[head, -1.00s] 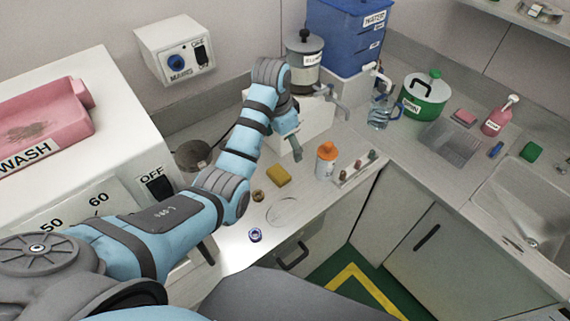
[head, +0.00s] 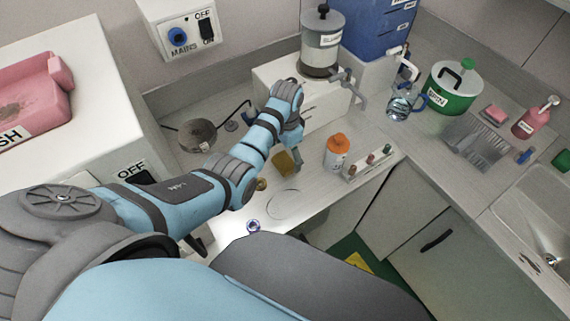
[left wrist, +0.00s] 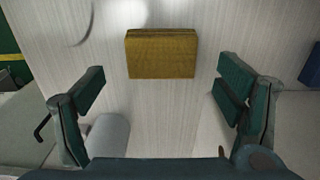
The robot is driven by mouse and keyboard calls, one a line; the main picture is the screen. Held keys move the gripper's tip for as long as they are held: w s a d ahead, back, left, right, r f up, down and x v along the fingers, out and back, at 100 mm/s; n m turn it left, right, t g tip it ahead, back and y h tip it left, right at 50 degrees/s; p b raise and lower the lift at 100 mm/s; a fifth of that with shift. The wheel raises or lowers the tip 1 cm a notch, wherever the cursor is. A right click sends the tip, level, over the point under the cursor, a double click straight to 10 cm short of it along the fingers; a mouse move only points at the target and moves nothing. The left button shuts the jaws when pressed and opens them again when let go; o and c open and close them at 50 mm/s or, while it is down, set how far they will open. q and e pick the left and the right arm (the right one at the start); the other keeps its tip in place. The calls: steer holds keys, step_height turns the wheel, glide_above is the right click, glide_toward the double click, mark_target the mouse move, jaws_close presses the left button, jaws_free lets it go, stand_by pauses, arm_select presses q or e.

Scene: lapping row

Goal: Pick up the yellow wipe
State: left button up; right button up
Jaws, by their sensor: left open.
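The yellow wipe (left wrist: 161,55) is a flat rectangular block lying on the pale counter. In the left wrist view it sits beyond my left gripper (left wrist: 160,95), roughly centred between the spread fingers. The fingers are open and nothing is between them. In the head view the wipe (head: 284,163) is partly hidden by my left gripper (head: 296,160), which is just above and beside it. My right gripper does not show.
An orange-capped white bottle (head: 337,151) and a small rack of vials (head: 368,162) stand right of the wipe. A small brass-coloured item (head: 261,184) and a blue-and-white ring (head: 253,225) lie nearer. A white box (head: 310,100) stands behind.

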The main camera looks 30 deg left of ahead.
mark_target(284, 164)
arm_select(q)
step_height(284, 164, down, 3)
steer(key=shift+a+r+b, duration=0.1)
steer(key=shift+b, duration=0.25)
steer(key=shift+s, duration=0.1)
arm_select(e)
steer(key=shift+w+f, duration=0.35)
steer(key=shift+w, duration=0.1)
arm_select(q)
steer(key=shift+r, duration=0.1)
steer(key=shift+c, duration=1.2)
steer(key=c, duration=0.7)
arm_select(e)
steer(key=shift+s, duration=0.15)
